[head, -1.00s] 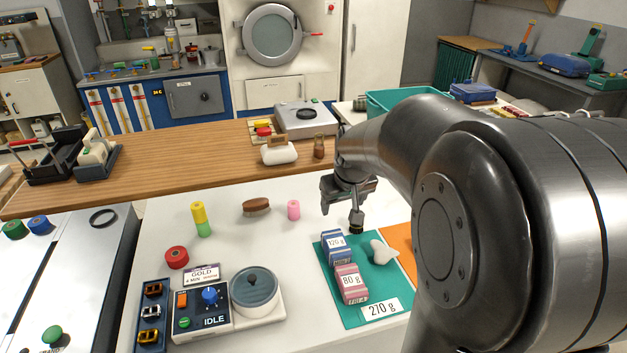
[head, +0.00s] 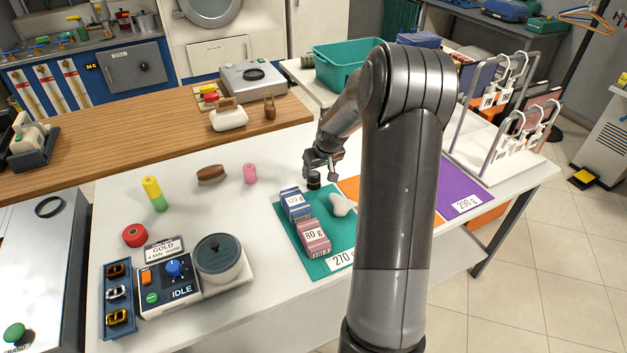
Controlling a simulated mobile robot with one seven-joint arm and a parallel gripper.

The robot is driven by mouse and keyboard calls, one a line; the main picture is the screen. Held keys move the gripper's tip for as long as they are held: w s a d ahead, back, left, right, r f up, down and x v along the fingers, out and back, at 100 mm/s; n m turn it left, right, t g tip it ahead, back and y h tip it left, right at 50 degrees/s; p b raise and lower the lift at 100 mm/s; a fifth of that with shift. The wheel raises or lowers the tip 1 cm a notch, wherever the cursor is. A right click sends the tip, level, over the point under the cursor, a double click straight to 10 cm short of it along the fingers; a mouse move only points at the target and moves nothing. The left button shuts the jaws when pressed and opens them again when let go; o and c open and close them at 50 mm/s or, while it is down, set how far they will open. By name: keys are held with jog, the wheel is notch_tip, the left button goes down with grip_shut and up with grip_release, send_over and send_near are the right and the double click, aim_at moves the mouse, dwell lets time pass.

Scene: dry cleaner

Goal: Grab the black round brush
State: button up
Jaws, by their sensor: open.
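A small dark round piece with a brassy band, which looks like the black round brush (head: 314,181), stands upright on the white table by the back edge of the green mat (head: 288,241). My gripper (head: 321,169) is open and points down right over it. The fingers are close around or just above its top. I cannot tell whether they touch it. My fingers partly hide the brush's upper part.
A blue 120 g pack (head: 295,204), a pink 80 g pack (head: 313,238) and a white lump (head: 341,204) are close by on the green mat. A brown oval brush (head: 211,174) and pink roll (head: 250,173) lie left. The table between is clear.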

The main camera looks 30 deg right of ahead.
aim_at(315, 174)
jog(key=shift+w+x, duration=0.15)
jog(key=shift+x, duration=1.7)
jog(key=shift+w+x, duration=0.1)
jog(key=shift+x, duration=1.75)
jog(key=shift+r, duration=0.2)
jog(key=shift+c, duration=0.3)
jog(key=c, duration=1)
